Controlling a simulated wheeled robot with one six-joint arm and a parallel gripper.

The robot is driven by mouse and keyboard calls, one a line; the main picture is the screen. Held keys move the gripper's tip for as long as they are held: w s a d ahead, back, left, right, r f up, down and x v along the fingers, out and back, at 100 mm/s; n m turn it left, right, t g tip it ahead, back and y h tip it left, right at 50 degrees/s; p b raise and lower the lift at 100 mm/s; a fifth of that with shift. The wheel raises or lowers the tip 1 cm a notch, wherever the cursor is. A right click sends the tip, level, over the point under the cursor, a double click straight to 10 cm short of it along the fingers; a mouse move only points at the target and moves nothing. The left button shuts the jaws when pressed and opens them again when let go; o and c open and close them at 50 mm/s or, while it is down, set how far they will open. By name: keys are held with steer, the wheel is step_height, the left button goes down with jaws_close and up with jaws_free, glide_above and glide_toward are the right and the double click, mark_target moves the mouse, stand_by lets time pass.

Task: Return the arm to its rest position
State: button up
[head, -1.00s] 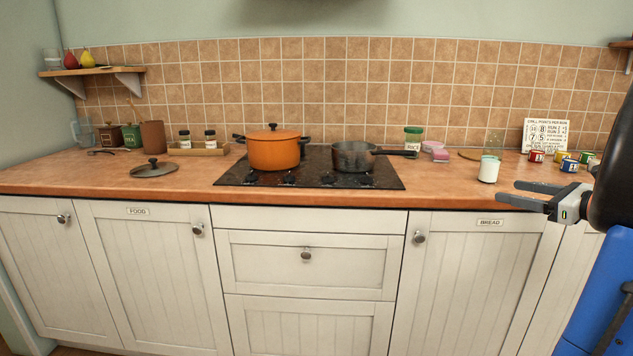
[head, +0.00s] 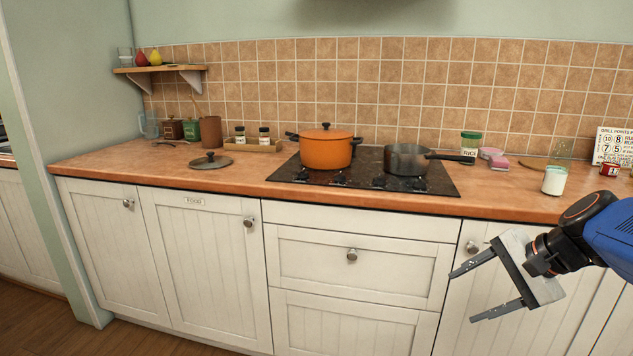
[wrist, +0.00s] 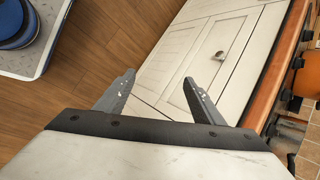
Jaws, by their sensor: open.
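My gripper (head: 486,291) is open and empty in the head view, at the lower right. It is in front of the white cabinet doors, below the worktop's front edge, and points left. My blue and black arm comes in from the right edge. In the wrist view my gripper (wrist: 158,92) shows two grey fingers spread apart with nothing between them. Behind them are the wooden floor (wrist: 110,45) and the white cabinet fronts (wrist: 185,55).
The wooden worktop (head: 120,165) carries an orange pot (head: 326,150) and a dark saucepan (head: 405,159) on the black hob (head: 290,170). A white cup (head: 554,180) stands near the worktop's front edge, above my arm. The floor (head: 40,310) at the left is clear.

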steer(key=s+a+f+n+h, duration=0.2)
steer(key=s+f+n+h, duration=0.3)
steer(key=s+n, duration=0.7)
steer(key=shift+f+n, duration=0.5)
steer(key=shift+n, duration=0.3)
